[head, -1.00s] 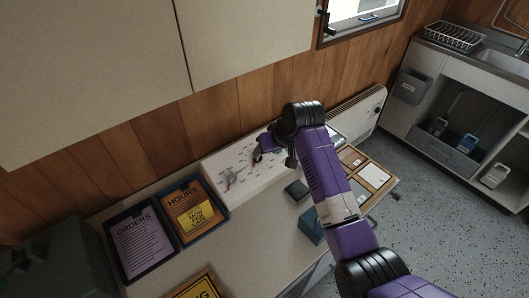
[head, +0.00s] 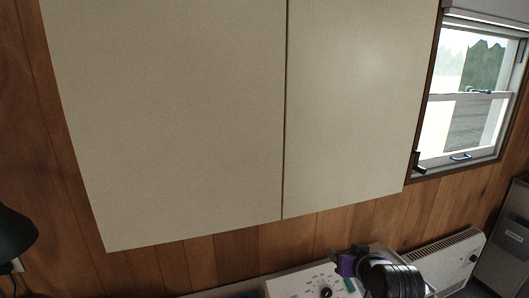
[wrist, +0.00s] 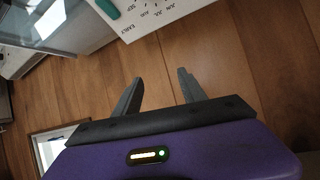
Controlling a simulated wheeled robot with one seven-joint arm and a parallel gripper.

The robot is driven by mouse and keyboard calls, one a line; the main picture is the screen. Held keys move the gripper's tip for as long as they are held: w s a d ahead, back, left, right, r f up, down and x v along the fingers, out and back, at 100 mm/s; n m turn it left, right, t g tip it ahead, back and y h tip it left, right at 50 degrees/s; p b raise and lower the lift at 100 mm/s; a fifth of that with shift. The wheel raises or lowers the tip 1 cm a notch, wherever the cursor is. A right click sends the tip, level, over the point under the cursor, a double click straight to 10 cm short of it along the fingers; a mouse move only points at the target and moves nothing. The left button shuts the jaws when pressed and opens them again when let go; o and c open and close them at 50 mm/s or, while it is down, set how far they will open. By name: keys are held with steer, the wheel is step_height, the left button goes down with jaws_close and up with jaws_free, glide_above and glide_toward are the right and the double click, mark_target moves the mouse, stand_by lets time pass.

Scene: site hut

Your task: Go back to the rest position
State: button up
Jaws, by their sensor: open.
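My gripper (wrist: 158,92) shows in the wrist view with its two grey fingers spread apart and nothing between them. Behind the fingers is the brown wood-plank wall (wrist: 225,55). In the head view only the end of my arm shows at the bottom edge, in front of the white panel with dark marks (head: 310,284). The fingers cannot be made out there. The panel also shows at the top of the wrist view (wrist: 165,14), with a teal piece (wrist: 107,8) on it, apart from the fingers.
A large cream wall cupboard (head: 180,110) fills the upper head view. A window (head: 465,95) is at the right, with a white heater (head: 450,258) below it. A dark lamp shade (head: 14,232) is at the left edge. The desk top is mostly out of view.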

steer(key=s+a+t+h, duration=0.1)
steer(key=s+a+t, duration=0.1)
steer(key=s, duration=5.3)
steer(key=shift+s+a+r+t, duration=0.15)
steer(key=shift+s+a+t, duration=0.05)
steer(key=shift+s+t, duration=0.25)
steer(key=shift+w, duration=0.1)
steer(key=shift+c, duration=0.2)
